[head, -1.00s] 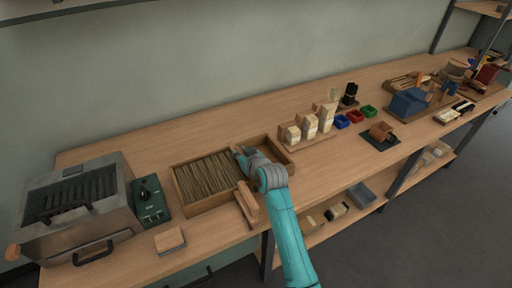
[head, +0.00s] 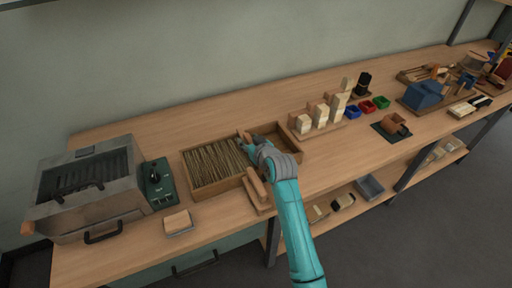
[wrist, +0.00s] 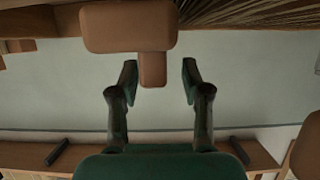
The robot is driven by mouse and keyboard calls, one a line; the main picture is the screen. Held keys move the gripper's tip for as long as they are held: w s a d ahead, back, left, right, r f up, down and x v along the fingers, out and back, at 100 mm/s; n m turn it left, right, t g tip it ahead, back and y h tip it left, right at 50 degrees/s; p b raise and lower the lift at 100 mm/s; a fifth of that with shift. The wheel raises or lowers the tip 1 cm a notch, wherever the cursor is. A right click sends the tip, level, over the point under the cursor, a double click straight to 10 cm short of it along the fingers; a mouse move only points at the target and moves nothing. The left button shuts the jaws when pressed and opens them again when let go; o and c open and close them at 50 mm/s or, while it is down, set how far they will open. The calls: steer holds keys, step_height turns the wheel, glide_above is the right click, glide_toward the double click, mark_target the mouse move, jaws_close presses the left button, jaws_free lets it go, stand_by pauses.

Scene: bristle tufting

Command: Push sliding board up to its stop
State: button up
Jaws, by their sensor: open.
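A shallow wooden tray (head: 296,143) stands on the bench, its left part filled with light bristles (head: 213,163), its right part bare. My gripper (head: 247,145) is low over the tray by the right end of the bristles. A small brown piece (head: 242,135), seemingly the sliding board's knob, shows just beyond the fingertips; the board itself is mostly hidden by my arm. In the wrist view a brown T-shaped piece (wrist: 128,28) has its stem between the two apart fingers of my gripper (wrist: 158,78). Whether they touch it is unclear. Bristles (wrist: 250,12) show at top right.
A wooden block on a base (head: 258,188) stands in front of the tray, close to my arm. A metal box machine (head: 85,190) with a green control unit (head: 159,184) is at left. Pale blocks (head: 320,115) and small bins (head: 366,106) stand right of the tray.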

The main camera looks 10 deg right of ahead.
steer(key=v, duration=1)
steer(key=shift+s, duration=0.25)
steer(key=shift+r, duration=0.1)
steer(key=shift+s, duration=0.1)
